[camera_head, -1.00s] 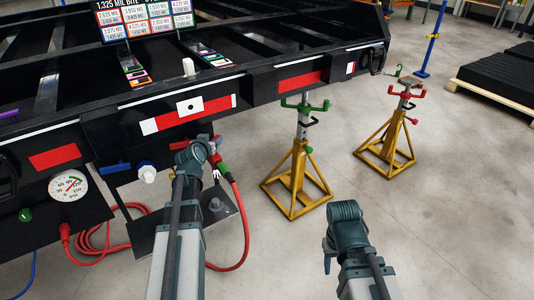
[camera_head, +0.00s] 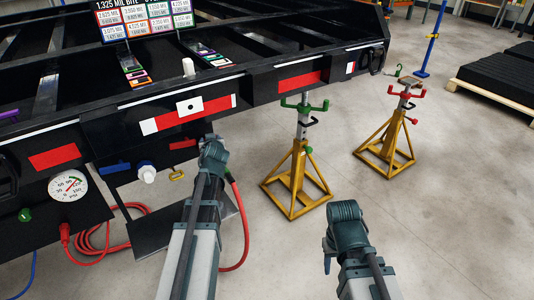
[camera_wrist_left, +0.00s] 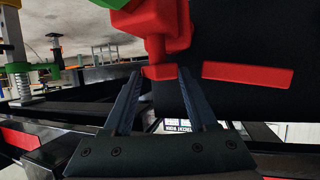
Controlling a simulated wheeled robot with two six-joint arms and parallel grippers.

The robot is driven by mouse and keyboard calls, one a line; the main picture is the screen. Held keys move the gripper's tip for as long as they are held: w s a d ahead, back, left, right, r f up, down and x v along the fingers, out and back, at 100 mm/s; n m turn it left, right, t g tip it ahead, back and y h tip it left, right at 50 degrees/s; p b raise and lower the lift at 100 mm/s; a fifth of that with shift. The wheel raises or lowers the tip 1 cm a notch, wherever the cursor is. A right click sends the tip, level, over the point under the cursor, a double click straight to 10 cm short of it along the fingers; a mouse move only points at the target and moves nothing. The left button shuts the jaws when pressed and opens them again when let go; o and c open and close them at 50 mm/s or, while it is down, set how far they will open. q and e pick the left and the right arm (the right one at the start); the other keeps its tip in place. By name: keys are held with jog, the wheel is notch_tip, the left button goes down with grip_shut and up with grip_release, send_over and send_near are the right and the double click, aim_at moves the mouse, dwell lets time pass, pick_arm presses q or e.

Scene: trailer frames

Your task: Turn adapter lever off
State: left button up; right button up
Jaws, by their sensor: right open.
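In the left wrist view, a red adapter body (camera_wrist_left: 168,30) with a green part (camera_wrist_left: 115,4) fills the top middle. A flat red bar (camera_wrist_left: 248,75), which looks like a lever, lies to the right of it against a dark surface. My left gripper (camera_wrist_left: 161,74) has its two fingers apart, with the lower red end of the adapter at their tips; contact cannot be told. In the head view, my left wrist hides the adapter, and only its red hose (camera_head: 243,225) shows. My right gripper (camera_head: 328,262) is open and empty above the floor.
The black trailer frame (camera_head: 105,130) runs along the left and back. A pressure gauge (camera_head: 68,186) and a white-tipped blue knob (camera_head: 148,173) are on its front. Two yellow jack stands (camera_head: 297,180) (camera_head: 388,140) stand to the right. The floor at front right is clear.

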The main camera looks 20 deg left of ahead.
pick_arm(q)
jog(key=n+g+y, duration=0.2)
jog(key=shift+n+y, duration=0.3)
jog(key=s+d+r+m+g+h+p, duration=0.2)
jog(key=s+d+r+p, duration=0.2)
jog(key=s+d+p, duration=0.2)
jog(key=s+d+r+m+g+h+p, duration=0.1)
jog(key=s+d+r+p, duration=0.4)
jog(key=d+p, duration=0.6)
jog(key=s+d+r+m+g+h+p, duration=0.2)
jog(key=s+d+r+m+g+p, duration=0.1)
jog(key=s+d+p, duration=0.4)
jog(key=shift+s+d+r+m+h+p, duration=0.3)
jog(key=shift+d+r+m+p, duration=0.35)
jog(key=shift+d+r, duration=0.6)
jog(key=shift+f, duration=0.1)
